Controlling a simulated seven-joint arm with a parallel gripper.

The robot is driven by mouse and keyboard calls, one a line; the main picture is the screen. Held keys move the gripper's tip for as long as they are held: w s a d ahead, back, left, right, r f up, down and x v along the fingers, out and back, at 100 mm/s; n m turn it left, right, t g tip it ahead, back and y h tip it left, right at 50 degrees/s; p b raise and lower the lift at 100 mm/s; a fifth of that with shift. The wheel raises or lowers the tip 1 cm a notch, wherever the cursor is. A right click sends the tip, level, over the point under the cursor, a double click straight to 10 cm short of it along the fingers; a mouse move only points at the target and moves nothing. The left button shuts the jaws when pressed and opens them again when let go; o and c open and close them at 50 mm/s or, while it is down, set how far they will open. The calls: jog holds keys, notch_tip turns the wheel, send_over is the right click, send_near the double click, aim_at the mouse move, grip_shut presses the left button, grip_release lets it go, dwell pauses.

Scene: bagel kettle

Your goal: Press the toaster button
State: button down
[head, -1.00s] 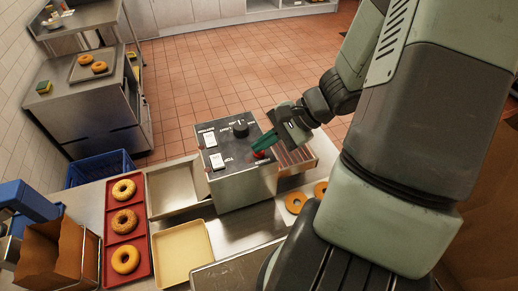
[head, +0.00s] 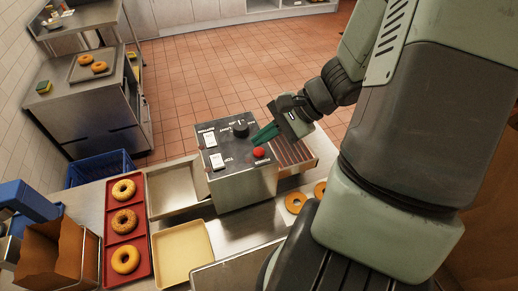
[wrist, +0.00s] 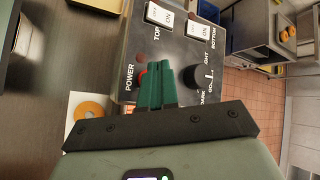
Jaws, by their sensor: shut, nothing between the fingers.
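The toaster (head: 235,186) is a steel box with a dark control panel on top, in the middle of the head view. Its red button (head: 259,152), by the POWER label, sits at the panel's right front. In the wrist view the button (wrist: 142,78) is partly hidden behind my fingers. My gripper (head: 262,137) has green fingers, shut and empty. The fingertips are over the panel just beyond the button, which shows clear of them in the head view. A black knob (head: 240,131) and two white switches, marked TOP (head: 217,161) and BOTTOM (head: 210,140), are also on the panel.
A red tray (head: 107,238) with bagels, a yellow tray (head: 181,252) and a steel bin (head: 172,188) stand left of the toaster. Bagel halves (head: 296,202) lie at its right front.

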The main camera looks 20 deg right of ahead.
aim_at(263, 152)
jog(key=shift+r, duration=2.35)
